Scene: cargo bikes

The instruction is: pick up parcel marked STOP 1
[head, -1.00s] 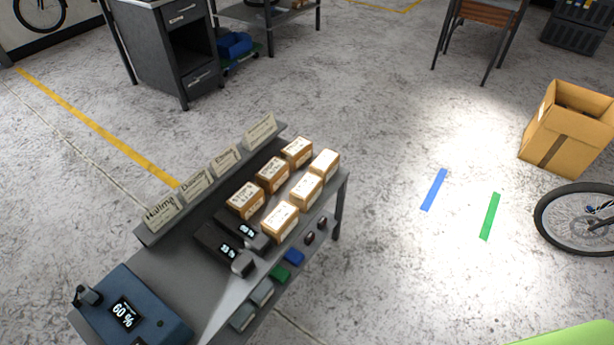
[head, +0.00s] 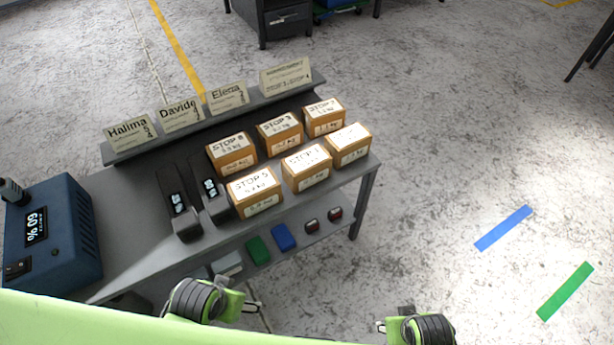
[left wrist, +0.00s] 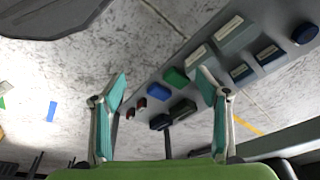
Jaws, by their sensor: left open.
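Several brown parcels with white STOP labels stand in two rows on the grey table. The front middle parcel (head: 307,167) appears to read STOP 1, but its last digit is not sharp. The front left parcel (head: 255,192) appears to read STOP 5. The front right parcel (head: 348,145) has a washed-out label. Behind them stand three more parcels. My left gripper (head: 246,304) is low in front of the table, apart from the parcels. In the left wrist view its teal fingers (left wrist: 162,90) are apart and empty. My right gripper (head: 383,326) is partly visible at the bottom; its jaws are unclear.
Name cards (head: 227,97) stand along the back ledge. Two black devices (head: 178,203) lie left of the parcels, and a blue scale-like box (head: 50,232) is farther left. A lower shelf (head: 320,232) holds small coloured items. The floor to the right is clear, with blue tape (head: 503,228) and green tape.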

